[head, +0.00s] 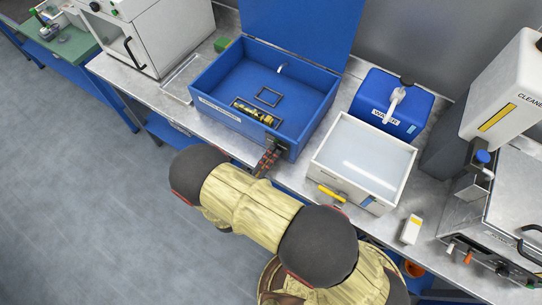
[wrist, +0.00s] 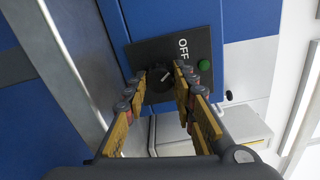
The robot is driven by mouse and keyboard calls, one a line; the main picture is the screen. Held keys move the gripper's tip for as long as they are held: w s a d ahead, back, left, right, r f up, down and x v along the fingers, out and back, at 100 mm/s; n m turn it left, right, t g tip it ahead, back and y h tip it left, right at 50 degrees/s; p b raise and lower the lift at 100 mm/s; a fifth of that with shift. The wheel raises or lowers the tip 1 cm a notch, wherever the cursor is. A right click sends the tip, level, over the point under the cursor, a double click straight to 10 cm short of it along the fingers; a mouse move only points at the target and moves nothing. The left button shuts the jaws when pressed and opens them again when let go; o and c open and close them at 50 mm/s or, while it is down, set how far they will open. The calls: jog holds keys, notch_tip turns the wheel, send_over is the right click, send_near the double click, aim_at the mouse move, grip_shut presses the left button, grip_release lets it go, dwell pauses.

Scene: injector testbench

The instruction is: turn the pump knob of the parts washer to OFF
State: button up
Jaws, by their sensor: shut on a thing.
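The parts washer (head: 225,112) is the blue open box on the bench, its lid raised. In the wrist view its pump knob (wrist: 158,88) is black, on a dark panel (wrist: 200,50) with a white OFF label (wrist: 183,48). A short white mark shows on the knob, slanting to the upper right, towards the label's side. My gripper (wrist: 160,76) is shut on the knob, one finger on each side. In the head view my gripper (head: 267,162) is at the washer's front right corner; the knob is hidden there.
A green button or lamp (wrist: 204,66) sits right of the knob, close to the right finger. A white-rimmed basin (head: 325,160) with a yellow handle stands right of my gripper, and a blue WATER container (head: 370,103) behind it. Yellow-black parts lie inside the washer.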

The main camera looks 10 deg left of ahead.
jog(key=o, duration=1.2)
jog(key=shift+c, duration=0.2)
jog(key=v, duration=0.7)
jog(key=shift+s, duration=0.25)
jog(key=shift+a, duration=0.15)
